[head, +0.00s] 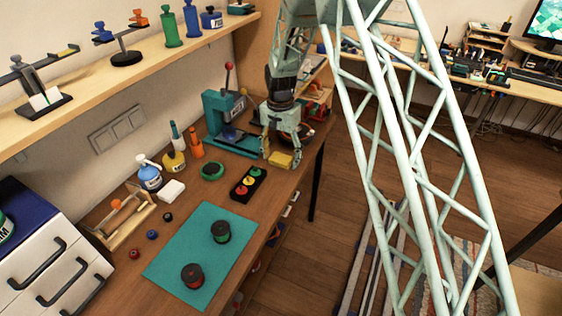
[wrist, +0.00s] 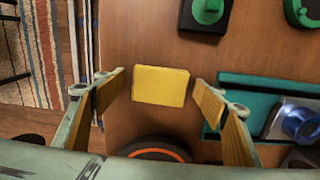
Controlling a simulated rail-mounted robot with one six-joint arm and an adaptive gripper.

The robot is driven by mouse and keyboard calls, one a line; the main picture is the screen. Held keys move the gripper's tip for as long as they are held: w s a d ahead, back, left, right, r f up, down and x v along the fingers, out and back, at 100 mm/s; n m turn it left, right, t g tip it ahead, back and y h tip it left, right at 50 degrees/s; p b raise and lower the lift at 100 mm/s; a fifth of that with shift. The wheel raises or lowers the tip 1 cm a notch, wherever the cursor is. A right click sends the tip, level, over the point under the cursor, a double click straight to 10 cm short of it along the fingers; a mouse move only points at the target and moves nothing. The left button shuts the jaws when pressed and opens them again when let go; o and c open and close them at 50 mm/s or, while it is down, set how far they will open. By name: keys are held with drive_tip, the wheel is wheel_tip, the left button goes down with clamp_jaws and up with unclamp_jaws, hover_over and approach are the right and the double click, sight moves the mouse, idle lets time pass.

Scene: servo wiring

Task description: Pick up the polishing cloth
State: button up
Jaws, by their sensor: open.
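A yellow, flat, folded-looking piece, which looks like the polishing cloth (wrist: 160,86), lies on the wooden workbench. In the wrist view it sits between the two fingers of my gripper (wrist: 160,79), with a gap on each side. The fingers are open and do not touch it. In the head view the cloth (head: 281,160) is near the bench's right edge, right under my gripper (head: 280,156), which points down over it. I cannot tell the exact height of the fingertips above the bench.
A teal press (head: 226,122) stands just left of my gripper. A black tray with coloured buttons (head: 248,184) lies in front of the cloth. A dark round thing with an orange ring (wrist: 157,152) is close by in the wrist view. A teal mat (head: 204,250) bears two spools.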

sight(281, 160)
drive_tip(key=shift+c, duration=0.6)
drive_tip(key=c, duration=0.7)
drive_tip(key=shift+r, duration=0.1)
drive_tip(key=shift+c, duration=0.2)
drive_tip(key=shift+r, duration=1.6)
drive_tip(key=shift+s+r, duration=0.15)
drive_tip(key=shift+s, duration=0.05)
drive_tip(key=s+d+r, duration=0.1)
drive_tip(key=s+d, duration=0.3)
drive_tip(key=s, duration=1.1)
drive_tip(key=shift+d+r, duration=0.2)
